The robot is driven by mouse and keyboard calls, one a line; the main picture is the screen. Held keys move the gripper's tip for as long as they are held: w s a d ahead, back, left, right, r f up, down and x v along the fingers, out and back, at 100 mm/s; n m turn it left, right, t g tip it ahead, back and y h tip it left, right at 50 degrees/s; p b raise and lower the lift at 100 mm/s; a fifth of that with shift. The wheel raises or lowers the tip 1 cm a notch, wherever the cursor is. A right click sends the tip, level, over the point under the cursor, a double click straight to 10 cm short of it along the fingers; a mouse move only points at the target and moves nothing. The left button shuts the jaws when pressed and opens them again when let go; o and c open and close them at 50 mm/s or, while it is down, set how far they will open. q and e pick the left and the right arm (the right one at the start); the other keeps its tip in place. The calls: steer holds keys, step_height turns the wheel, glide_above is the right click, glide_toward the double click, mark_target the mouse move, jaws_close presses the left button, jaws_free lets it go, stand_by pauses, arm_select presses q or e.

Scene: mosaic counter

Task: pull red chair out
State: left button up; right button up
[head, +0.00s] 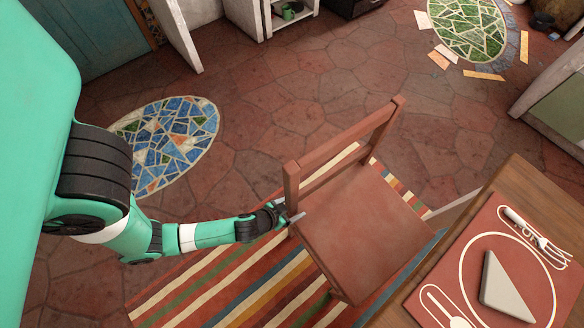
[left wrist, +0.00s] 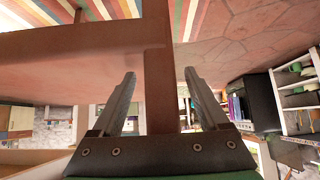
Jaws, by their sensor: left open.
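The red chair (head: 365,228) stands on the striped rug, with its seat beside the wooden table and its backrest at the far side. My left gripper (head: 288,217) is at the chair's left rear post, just under the backrest. In the left wrist view, the brown-red post of the chair (left wrist: 158,50) runs between the two fingers of my open left gripper (left wrist: 160,75). A gap shows on both sides of the post, so the fingers are around it and not closed on it. My right gripper is not in view.
The wooden table (head: 500,180) at the lower right holds a red placemat (head: 480,225) with a plate outline, cutlery shapes and a grey triangular piece. The striped rug (head: 225,285) lies under the chair. Open tiled floor (head: 290,105) lies behind the chair. A green-fronted cabinet (head: 560,110) stands at the right.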

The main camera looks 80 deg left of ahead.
arm_select(q)
steer(key=p+v, duration=0.8)
steer(key=v, duration=0.3)
steer(key=shift+s+r+p, duration=0.2)
steer(key=shift+r+p, duration=0.05)
steer(key=shift+p, duration=0.15)
steer(key=shift+d, duration=0.1)
